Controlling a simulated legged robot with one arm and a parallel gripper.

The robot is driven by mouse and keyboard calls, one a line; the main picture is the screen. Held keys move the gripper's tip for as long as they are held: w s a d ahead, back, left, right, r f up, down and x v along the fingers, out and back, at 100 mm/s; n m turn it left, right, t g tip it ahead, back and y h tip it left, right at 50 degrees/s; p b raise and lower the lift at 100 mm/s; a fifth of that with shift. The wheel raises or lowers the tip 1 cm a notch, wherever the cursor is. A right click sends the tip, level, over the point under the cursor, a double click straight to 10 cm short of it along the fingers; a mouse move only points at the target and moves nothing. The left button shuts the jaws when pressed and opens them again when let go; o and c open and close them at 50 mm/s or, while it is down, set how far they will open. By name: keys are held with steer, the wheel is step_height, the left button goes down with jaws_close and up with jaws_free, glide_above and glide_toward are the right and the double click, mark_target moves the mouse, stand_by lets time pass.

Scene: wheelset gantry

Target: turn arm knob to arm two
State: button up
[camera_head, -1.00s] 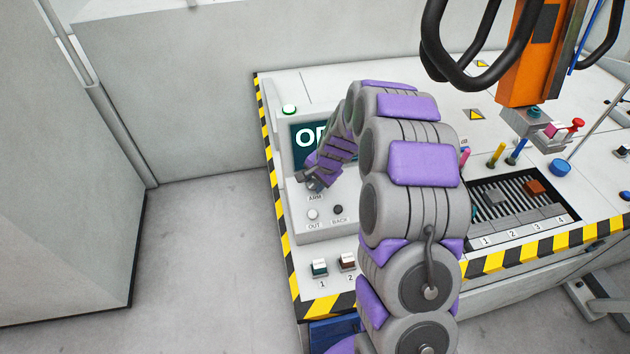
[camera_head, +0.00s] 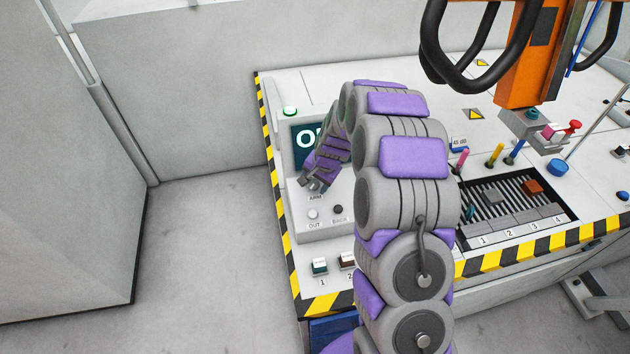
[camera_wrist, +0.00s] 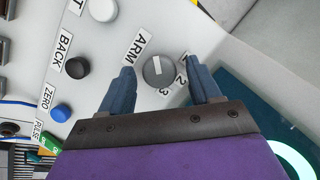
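The arm knob (camera_wrist: 158,71) is a round grey dial with a pale pointer mark, beside an ARM label (camera_wrist: 127,52) and the numerals 1, 2 and 3 (camera_wrist: 180,76). In the wrist view its pale mark points toward the picture's top; I cannot tell which numeral is selected. My gripper (camera_wrist: 160,67) is open, with one finger on each side of the knob and visible gaps to both.
The OUT knob (camera_head: 313,214) and BACK knob (camera_head: 338,209) are close to the ARM label. A screen (camera_head: 305,138) is behind my gripper. In the wrist view, a blue ZERO button (camera_wrist: 61,113) is at the left. Numbered switches (camera_head: 320,266) are at the console's front.

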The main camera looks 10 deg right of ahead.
steer(key=p+v, duration=0.3)
steer(key=v, duration=1.4)
steer(key=shift+s+a+r, duration=0.1)
steer(key=shift+r, duration=0.05)
steer(key=s+a+r+n+g, duration=0.1)
steer(key=s+a+r+n, duration=0.15)
steer(key=s, duration=0.55)
steer(key=s+a+r+n+g, duration=0.15)
steer(key=s+r, duration=0.25)
steer(key=s, duration=0.5)
steer(key=s+r+n+g+h, duration=0.1)
steer(key=s+n, duration=0.3)
steer(key=s, duration=1.8)
steer(key=shift+s+r+n+g+h, duration=0.2)
steer(key=shift+s+n+g+h, duration=0.15)
steer(key=shift+g+h, duration=0.25)
